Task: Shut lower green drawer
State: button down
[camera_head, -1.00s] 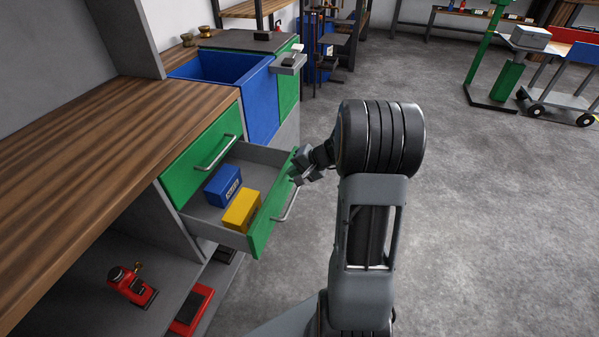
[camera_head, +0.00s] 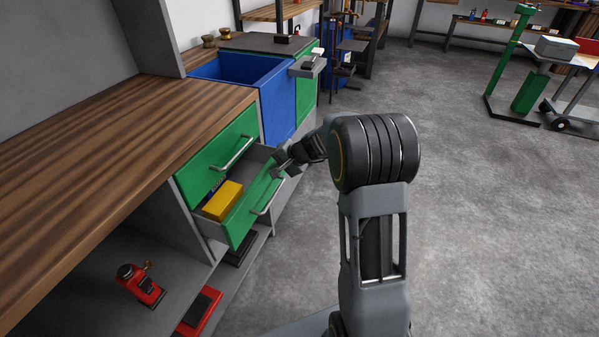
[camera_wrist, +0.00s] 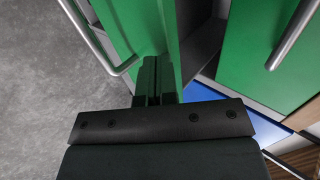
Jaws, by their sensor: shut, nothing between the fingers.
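The lower green drawer (camera_head: 252,208) is partly open under the closed upper green drawer (camera_head: 222,153). Its silver handle (camera_head: 268,197) faces right. My gripper (camera_head: 283,163) is shut and empty at the far end of the lower drawer's front. In the wrist view my shut fingers (camera_wrist: 158,72) meet the green drawer front (camera_wrist: 140,28) beside its handle (camera_wrist: 112,62); firm contact is hard to tell.
A blue bin (camera_head: 277,100) stands beyond the drawers. The wooden worktop (camera_head: 110,170) lies left, above a shelf with a red tool (camera_head: 139,285). The grey floor (camera_head: 480,220) to the right is clear nearby.

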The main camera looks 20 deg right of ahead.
jog(key=w+a, duration=0.4)
jog(key=shift+w+a, duration=0.15)
jog(key=shift+a, duration=0.25)
